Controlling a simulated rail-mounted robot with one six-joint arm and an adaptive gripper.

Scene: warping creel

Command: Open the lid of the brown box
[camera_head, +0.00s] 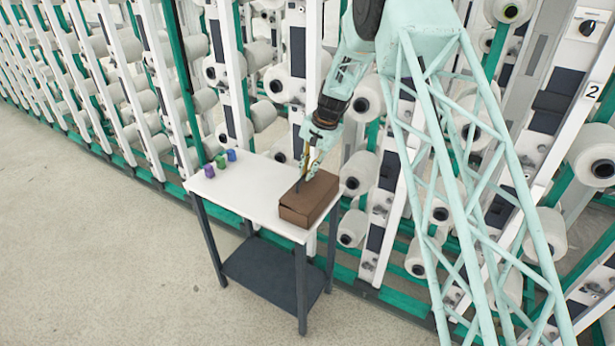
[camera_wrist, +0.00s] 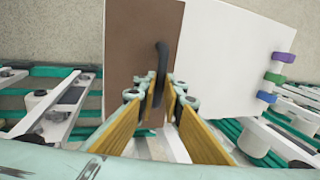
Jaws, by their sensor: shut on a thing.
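The brown box (camera_head: 308,199) stands on the right end of a small white table, its lid looking shut. In the wrist view the brown lid (camera_wrist: 135,45) fills the upper middle, with a dark upright handle (camera_wrist: 161,62) on it. My gripper (camera_head: 301,181) reaches down to the top of the box. In the wrist view my gripper (camera_wrist: 163,97) has its yellow-padded fingers on both sides of the handle's near end, shut on it. The exact contact is partly hidden by the fingertips.
The white table (camera_head: 245,192) has a dark lower shelf. Purple (camera_head: 209,171), green (camera_head: 220,161) and blue (camera_head: 231,155) small objects sit at its far left end. The creel frame with white bobbins (camera_head: 358,172) stands close behind the table. The floor (camera_head: 95,240) at the left is clear.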

